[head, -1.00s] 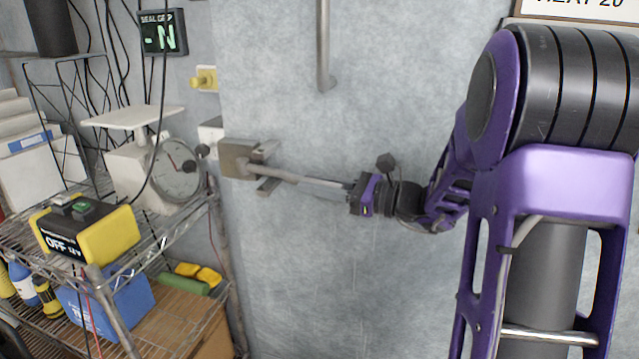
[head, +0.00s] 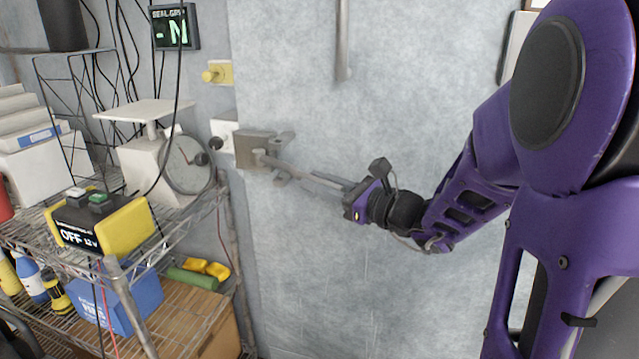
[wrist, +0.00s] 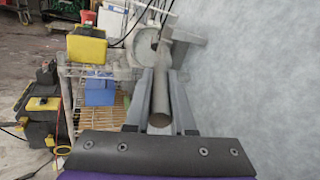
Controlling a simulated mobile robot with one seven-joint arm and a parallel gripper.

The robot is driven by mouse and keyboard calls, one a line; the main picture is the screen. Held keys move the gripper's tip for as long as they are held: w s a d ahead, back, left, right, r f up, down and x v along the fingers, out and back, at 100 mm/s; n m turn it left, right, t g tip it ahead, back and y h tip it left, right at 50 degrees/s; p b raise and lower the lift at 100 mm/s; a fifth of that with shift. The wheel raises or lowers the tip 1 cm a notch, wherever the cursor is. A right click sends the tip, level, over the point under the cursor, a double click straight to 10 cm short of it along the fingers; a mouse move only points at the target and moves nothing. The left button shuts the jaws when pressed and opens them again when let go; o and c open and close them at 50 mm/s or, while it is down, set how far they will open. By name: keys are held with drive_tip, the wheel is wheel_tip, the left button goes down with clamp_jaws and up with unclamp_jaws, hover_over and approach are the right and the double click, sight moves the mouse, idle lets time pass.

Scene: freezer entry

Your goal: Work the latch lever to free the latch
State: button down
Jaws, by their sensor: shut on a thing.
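The latch lever (head: 300,171) is a grey metal bar that sticks out to the right from the latch block (head: 255,149) on the pale freezer door (head: 300,270). It slopes slightly down toward my gripper (head: 347,190), which is shut on its outer end. In the wrist view the rounded end of the lever (wrist: 159,119) lies between the two grey fingers of my gripper (wrist: 160,106). The bar runs away from there toward the latch block (wrist: 186,36). The exact finger contact is too small to tell in the head view.
A wire shelf (head: 140,255) stands left of the door, holding a dial scale (head: 185,163) and a yellow-black box (head: 105,225). A vertical door handle (head: 342,40) is above the lever. A small display (head: 174,28) hangs at upper left. The door face below is clear.

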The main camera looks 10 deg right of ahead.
drive_tip(key=c, duration=0.8)
unclamp_jaws()
drive_tip(key=shift+o, duration=0.2)
drive_tip(key=v, duration=1.7)
drive_tip(key=shift+p, duration=0.3)
drive_tip(key=shift+s+d+r, duration=0.1)
drive_tip(key=shift+s+d, duration=0.05)
